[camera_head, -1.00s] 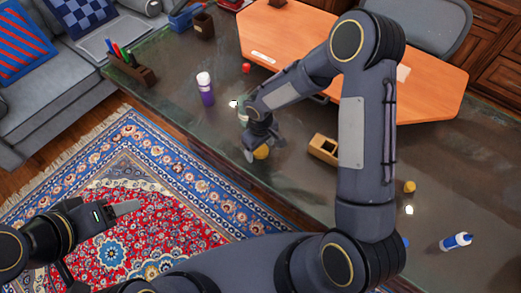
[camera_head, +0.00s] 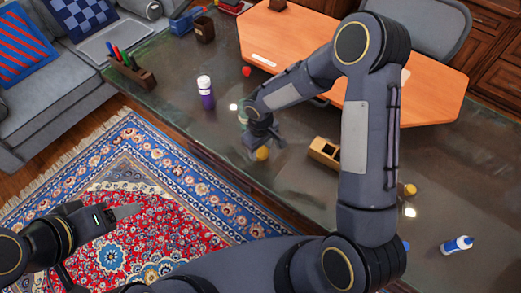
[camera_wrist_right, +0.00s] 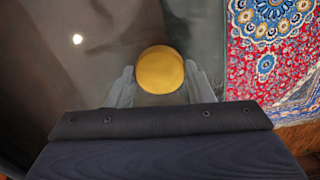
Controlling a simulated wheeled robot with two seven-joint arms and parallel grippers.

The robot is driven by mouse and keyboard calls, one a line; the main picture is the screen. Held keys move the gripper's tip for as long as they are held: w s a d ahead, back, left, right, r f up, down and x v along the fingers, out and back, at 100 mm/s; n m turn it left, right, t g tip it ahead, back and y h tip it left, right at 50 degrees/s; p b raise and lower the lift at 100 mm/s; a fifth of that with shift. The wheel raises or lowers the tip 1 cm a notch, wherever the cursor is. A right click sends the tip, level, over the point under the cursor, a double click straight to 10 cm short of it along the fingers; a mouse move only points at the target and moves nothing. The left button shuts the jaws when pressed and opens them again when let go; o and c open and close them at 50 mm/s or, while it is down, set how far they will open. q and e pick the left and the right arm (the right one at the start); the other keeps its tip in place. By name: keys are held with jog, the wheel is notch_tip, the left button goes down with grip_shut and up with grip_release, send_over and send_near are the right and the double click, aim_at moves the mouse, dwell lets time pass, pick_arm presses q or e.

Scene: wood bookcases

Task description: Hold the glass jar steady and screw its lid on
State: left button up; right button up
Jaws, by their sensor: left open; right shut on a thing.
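A round yellow lid (camera_head: 262,154) is at the tips of my right gripper (camera_head: 264,143), over the dark glass table. In the right wrist view the lid (camera_wrist_right: 160,70) shows as a flat yellow disc between the two fingers of the gripper (camera_wrist_right: 160,87), which is shut on it. A pale greenish, see-through thing (camera_head: 243,117), perhaps the glass jar, shows partly behind my right wrist; most of it is hidden. I cannot tell whether anything is under the lid. My left gripper (camera_head: 126,212) is open and empty over the rug, away from the table.
A white-capped purple bottle (camera_head: 206,92) and a pen holder (camera_head: 134,74) stand to the left on the glass table (camera_head: 190,130). A wooden box (camera_head: 324,152), a small yellow thing (camera_head: 409,189) and a blue-white bottle (camera_head: 457,244) are to the right. A sofa is at far left.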

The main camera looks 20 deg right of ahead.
pick_arm(q)
notch_tip(320, 180, down, 3)
jog(key=b, duration=0.2)
jog(key=shift+r+b, duration=0.1)
jog(key=shift+b, duration=0.3)
pick_arm(e)
jog(key=w+a+r, duration=0.2)
jog(key=a+r, duration=1)
jog(key=a, duration=0.2)
